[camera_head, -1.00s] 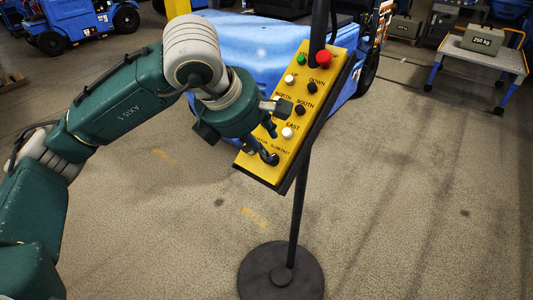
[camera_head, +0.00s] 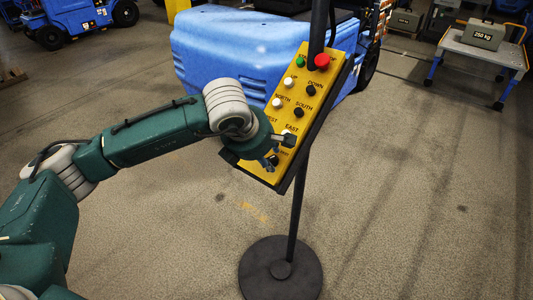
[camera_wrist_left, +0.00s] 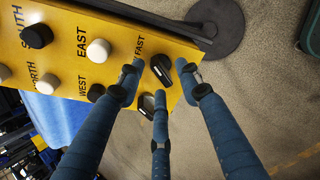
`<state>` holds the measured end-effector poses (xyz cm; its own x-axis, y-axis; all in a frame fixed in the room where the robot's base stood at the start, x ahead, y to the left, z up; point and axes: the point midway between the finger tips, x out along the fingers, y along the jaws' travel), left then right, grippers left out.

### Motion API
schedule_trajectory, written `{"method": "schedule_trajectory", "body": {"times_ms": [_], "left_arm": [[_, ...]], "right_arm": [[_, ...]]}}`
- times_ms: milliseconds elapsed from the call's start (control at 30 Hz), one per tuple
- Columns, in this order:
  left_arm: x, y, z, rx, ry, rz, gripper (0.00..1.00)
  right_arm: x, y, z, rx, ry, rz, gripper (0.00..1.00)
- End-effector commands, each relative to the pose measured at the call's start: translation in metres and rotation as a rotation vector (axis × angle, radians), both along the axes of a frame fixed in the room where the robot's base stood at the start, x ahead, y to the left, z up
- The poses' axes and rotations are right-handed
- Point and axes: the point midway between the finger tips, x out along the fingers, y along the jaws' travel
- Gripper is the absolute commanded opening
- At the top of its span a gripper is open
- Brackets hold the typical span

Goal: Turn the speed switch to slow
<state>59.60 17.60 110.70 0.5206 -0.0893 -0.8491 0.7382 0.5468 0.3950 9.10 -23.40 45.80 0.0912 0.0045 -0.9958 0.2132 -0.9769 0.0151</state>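The yellow control panel (camera_head: 327,80) hangs tilted on a dark pole in the head view. In the left wrist view, the speed switch (camera_wrist_left: 161,69) is a black knob beside the FAST label. The SLOW label is hidden. My left gripper (camera_wrist_left: 161,82) is open over the panel's lower end. One finger is on each side of the speed switch, and the third is by a second black knob (camera_wrist_left: 147,104). I cannot tell if any finger touches the switch. In the head view, my left gripper (camera_head: 274,154) covers most of this corner. My right gripper is out of view.
Several direction buttons sit higher on the panel, with a red stop button (camera_head: 322,61) at its top. The pole stands on a round base (camera_head: 281,272). A blue vehicle (camera_head: 225,55) is behind. A cart (camera_head: 480,55) carries a 250 kg weight (camera_head: 483,35).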

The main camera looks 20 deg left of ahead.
Motion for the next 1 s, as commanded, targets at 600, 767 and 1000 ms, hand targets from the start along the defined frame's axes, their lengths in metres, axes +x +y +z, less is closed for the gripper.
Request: {"method": "schedule_trajectory", "body": {"times_ms": [600,767,1000], "left_arm": [[0.000,0.000,-0.001,-0.007,0.001,0.009,0.00],[0.000,0.000,-0.003,-0.033,0.008,0.043,0.00],[0.001,0.000,-0.006,-0.124,0.039,0.165,0.00]], "right_arm": [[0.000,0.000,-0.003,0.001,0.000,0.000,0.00],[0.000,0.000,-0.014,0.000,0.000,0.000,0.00],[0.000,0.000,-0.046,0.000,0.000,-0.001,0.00]]}}
